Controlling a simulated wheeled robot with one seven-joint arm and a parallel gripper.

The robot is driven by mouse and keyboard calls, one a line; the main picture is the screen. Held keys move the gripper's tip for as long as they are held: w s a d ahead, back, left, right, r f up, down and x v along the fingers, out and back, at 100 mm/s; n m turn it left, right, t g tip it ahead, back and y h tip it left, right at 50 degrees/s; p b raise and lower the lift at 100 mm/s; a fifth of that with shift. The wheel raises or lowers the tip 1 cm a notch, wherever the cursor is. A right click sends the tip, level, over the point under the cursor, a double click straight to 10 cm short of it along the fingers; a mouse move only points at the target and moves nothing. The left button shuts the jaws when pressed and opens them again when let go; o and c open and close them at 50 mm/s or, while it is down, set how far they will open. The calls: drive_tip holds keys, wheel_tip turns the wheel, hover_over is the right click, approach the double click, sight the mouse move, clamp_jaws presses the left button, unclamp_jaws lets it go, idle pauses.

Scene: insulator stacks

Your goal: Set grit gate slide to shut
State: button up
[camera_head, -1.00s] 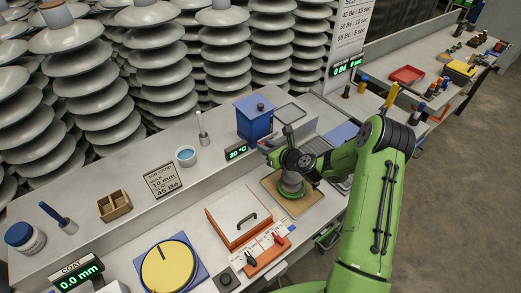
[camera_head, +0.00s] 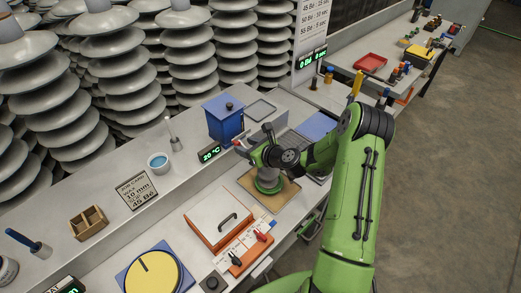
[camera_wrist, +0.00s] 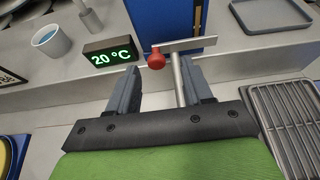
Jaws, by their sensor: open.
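A flat grey metal slide bar (camera_wrist: 188,46) with a red knob (camera_wrist: 157,59) at its left end crosses the front of a blue hopper box (camera_wrist: 160,15) in the wrist view. A grey rod (camera_wrist: 179,80) runs down from the bar. The blue hopper (camera_head: 223,120) stands on the raised shelf in the head view. My gripper (camera_wrist: 163,80) is open, its two dark fingers apart on either side of the knob and rod in the picture. I cannot tell whether either finger touches them. In the head view my gripper (camera_head: 254,146) is just right of and below the hopper.
A 20 °C display (camera_wrist: 110,54) and a cup (camera_wrist: 50,40) are left of my gripper. A grey tray (camera_wrist: 271,15) and a wire rack (camera_wrist: 287,125) are to the right. An orange-edged lidded box (camera_head: 219,220) and a tan board (camera_head: 286,190) lie on the lower bench.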

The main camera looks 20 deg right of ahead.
drive_tip(key=v, duration=1.3)
drive_tip(key=s+a+r+n+g+h, duration=0.1)
drive_tip(key=s+a+r+n+g, duration=0.3)
drive_tip(key=n, duration=0.6)
drive_tip(key=s+a+r+n+g, duration=0.3)
drive_tip(key=s+a+n, duration=0.2)
drive_tip(key=a+n, duration=0.3)
drive_tip(key=s+d+r+n+h, duration=0.1)
drive_tip(key=s+r+n+h, duration=0.1)
drive_tip(key=s+r+n, duration=0.2)
drive_tip(key=s+d+r+n+h, duration=0.1)
drive_tip(key=s+r+n+h, duration=0.1)
drive_tip(key=s+r+n, duration=0.3)
drive_tip(key=s+n, duration=0.4)
drive_tip(key=s, duration=0.3)
drive_tip(key=shift+d+n, duration=0.2)
drive_tip(key=shift+n, duration=0.1)
